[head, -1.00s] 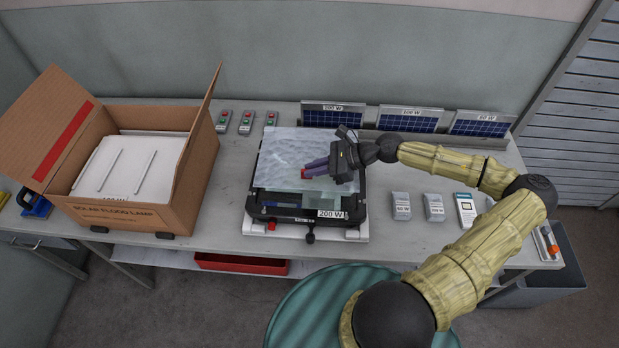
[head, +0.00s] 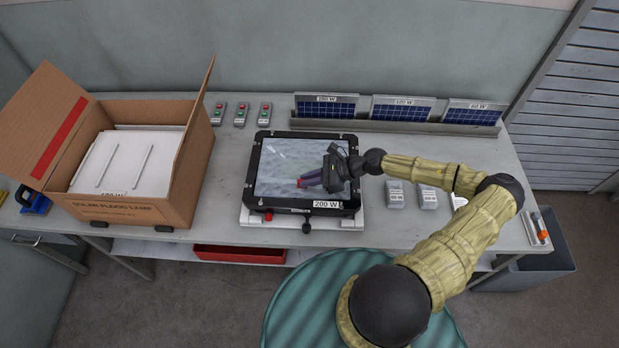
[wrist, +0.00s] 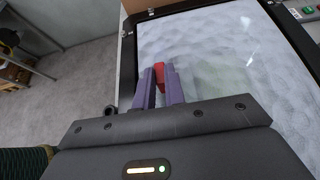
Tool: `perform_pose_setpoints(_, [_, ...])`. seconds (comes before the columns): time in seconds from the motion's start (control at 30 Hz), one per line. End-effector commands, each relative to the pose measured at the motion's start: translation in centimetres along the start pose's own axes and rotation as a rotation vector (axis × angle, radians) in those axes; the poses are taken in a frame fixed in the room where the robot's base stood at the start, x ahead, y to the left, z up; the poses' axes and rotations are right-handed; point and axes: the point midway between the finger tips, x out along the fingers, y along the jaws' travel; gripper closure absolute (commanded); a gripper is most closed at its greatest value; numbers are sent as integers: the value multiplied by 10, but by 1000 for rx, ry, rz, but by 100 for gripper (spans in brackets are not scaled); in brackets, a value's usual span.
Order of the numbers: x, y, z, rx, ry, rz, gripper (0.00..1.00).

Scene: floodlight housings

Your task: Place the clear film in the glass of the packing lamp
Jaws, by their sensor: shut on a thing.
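The packing lamp (head: 257,203), a black-framed floodlight labelled 200 W, lies face up on a pale stand at the bench's middle. The clear film (head: 285,160), a see-through rippled sheet, lies over the glass and appears within the black frame. It fills much of the wrist view (wrist: 215,45). Its edges are hard to see, so I cannot tell whether it rests flat. My gripper (head: 309,182) is low over the glass, its purple fingers shut on the film's red tab (wrist: 160,76). My gripper hides part of the frame's right side.
An open cardboard box (head: 135,208) with white boards stands left of the lamp. Three small button boxes (head: 240,114) and a rack of solar panels (head: 402,108) are behind. Small grey packs (head: 428,197) lie to the right. A red clamp knob (head: 268,217) is at the stand's front.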

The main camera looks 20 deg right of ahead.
Motion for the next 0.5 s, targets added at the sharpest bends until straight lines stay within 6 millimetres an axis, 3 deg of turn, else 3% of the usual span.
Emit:
perform_pose_setpoints(0.4, [4, 0, -8, -2, -1, 0, 100])
perform_pose_setpoints(0.43, [4, 0, -7, -2, 0, 0, 85])
perform_pose_setpoints(0.5, [3, 0, -6, -1, 0, 0, 71])
